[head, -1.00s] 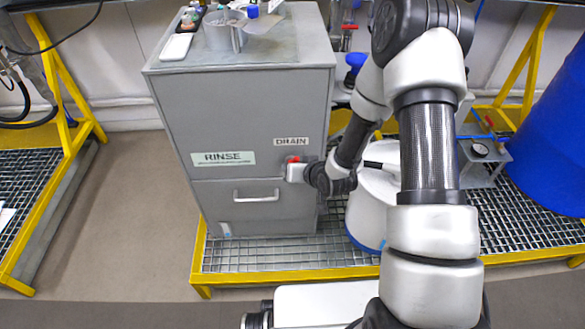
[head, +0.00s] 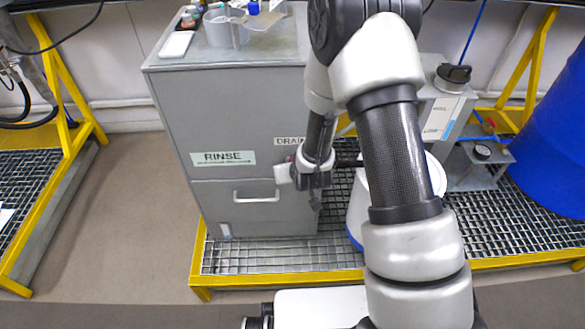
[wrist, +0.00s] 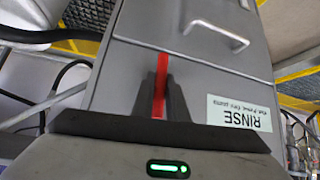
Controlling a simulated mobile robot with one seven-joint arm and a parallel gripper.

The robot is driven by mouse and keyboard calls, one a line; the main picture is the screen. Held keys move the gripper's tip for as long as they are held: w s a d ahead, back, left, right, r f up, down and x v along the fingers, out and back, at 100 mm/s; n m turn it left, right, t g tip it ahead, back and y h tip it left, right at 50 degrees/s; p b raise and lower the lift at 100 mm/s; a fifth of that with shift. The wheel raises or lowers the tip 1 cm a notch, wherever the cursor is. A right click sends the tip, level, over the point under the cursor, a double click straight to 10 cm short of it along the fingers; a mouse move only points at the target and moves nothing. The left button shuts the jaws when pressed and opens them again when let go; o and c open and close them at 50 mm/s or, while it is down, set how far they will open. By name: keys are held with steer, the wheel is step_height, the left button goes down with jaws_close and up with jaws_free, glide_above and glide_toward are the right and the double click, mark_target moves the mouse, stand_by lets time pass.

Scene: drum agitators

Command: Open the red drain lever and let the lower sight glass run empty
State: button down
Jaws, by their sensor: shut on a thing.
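The red drain lever (wrist: 160,88) shows in the wrist view as a narrow red strip between the two dark fingers of my gripper (wrist: 157,90), which is shut on it. In the head view my gripper (head: 285,174) is at the right side of the grey cabinet's front, just below the DRAIN label (head: 289,141). The lever is hidden there behind the gripper and wrist. I cannot make out the lower sight glass in either view.
The grey cabinet (head: 240,110) carries a RINSE label (head: 223,158) and a drawer handle (head: 257,196). A white drum (head: 358,208) stands right of it, partly behind my arm. A blue drum (head: 555,140) is at far right. The floor at left is clear.

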steer(key=c, duration=1.7)
jaws_free()
steer(key=shift+c, duration=0.2)
steer(key=p+v, duration=1.5)
steer(key=v, duration=0.2)
steer(key=shift+r, duration=0.25)
steer(key=shift+s+a, duration=0.1)
